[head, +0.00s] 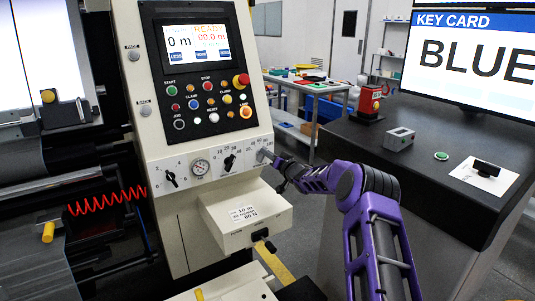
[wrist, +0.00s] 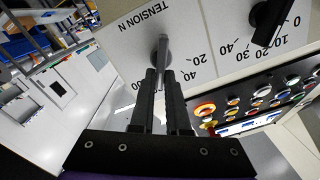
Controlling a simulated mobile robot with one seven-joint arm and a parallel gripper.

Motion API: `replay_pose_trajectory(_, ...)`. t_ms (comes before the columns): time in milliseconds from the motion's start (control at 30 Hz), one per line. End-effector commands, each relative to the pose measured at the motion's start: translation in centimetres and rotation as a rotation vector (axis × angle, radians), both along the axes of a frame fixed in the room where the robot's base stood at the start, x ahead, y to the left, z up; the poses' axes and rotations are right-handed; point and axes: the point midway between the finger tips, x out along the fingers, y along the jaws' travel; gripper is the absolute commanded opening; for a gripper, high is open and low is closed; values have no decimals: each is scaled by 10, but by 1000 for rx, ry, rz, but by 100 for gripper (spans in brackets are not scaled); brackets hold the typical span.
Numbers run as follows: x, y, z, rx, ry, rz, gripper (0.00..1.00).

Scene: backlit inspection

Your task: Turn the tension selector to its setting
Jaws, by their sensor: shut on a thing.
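The tension selector (wrist: 163,50) is a grey bar-shaped knob on a pale panel face lettered "TENSION N", upside down in the wrist view. My gripper (wrist: 160,78) is shut on it, with one dark finger on each side of the bar. In the head view my gripper (head: 272,158) reaches the right end of the panel's dial row. A label (head: 243,212) on the box below reads 10 m and 80 N.
Buttons and a screen (head: 195,43) are above. The white box (head: 245,222) juts out below.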

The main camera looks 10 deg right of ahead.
Motion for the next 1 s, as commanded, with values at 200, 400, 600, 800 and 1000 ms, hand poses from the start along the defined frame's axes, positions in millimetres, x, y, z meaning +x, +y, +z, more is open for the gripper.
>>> replay_pose_trajectory(200,0,0,-1,4,3,0,0)
replay_pose_trajectory(400,0,0,-1,4,3,0,21)
replay_pose_trajectory(600,0,0,-1,3,3,0,44)
replay_pose_trajectory(800,0,0,0,3,2,0,44)
replay_pose_trajectory(1000,-9,-4,0,5,4,0,44)
